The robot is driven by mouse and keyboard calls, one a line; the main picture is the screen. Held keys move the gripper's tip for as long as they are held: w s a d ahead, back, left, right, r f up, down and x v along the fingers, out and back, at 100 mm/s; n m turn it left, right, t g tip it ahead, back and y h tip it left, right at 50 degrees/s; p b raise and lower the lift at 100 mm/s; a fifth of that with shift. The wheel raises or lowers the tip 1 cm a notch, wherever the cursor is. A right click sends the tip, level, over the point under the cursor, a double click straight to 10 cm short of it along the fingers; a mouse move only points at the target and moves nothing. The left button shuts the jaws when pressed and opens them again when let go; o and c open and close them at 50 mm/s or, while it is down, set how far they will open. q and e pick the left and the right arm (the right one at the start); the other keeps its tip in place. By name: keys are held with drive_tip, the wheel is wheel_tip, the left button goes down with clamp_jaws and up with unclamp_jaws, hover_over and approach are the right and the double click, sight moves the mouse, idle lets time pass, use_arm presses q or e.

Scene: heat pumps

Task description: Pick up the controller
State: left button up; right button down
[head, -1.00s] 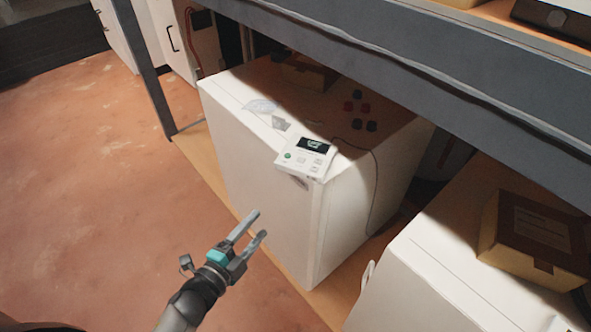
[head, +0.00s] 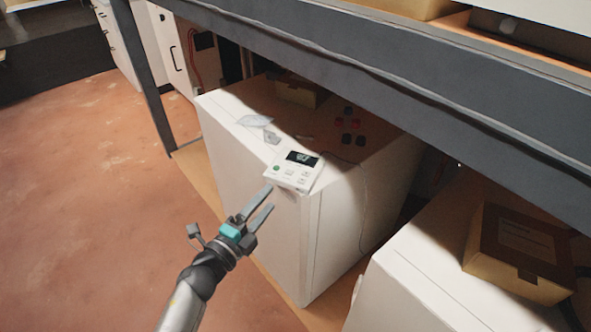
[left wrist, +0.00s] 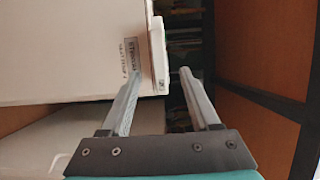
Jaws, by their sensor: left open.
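The controller (head: 293,171) is a flat white panel with a dark display and several buttons. It lies on top of the white heat pump cabinet (head: 331,235) at its near corner, overhanging the edge slightly. My left gripper (head: 270,197) is open and empty, just in front of and below the controller, with its fingertips close to it. In the left wrist view the controller (left wrist: 159,55) shows edge-on as a thin white slab, ahead of the open fingers (left wrist: 160,75). Whether the fingers touch it, I cannot tell. My right gripper is not in view.
A grey shelf beam (head: 370,80) runs above the cabinet. Several red and dark caps (head: 349,125), a plastic bag (head: 255,121) and a cardboard box (head: 297,92) lie on the cabinet top. Another white unit with a box (head: 520,250) stands at right. The floor at left is clear.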

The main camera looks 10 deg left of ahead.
sight(283, 185)
use_arm(q)
drive_tip(key=shift+d+b+x, duration=0.15)
drive_tip(key=shift+b+x, duration=0.1)
drive_tip(key=shift+x, duration=1.1)
drive_tip(key=shift+d+b+x, duration=0.1)
drive_tip(key=shift+b+x, duration=0.15)
drive_tip(key=shift+x, duration=1.1)
clamp_jaws()
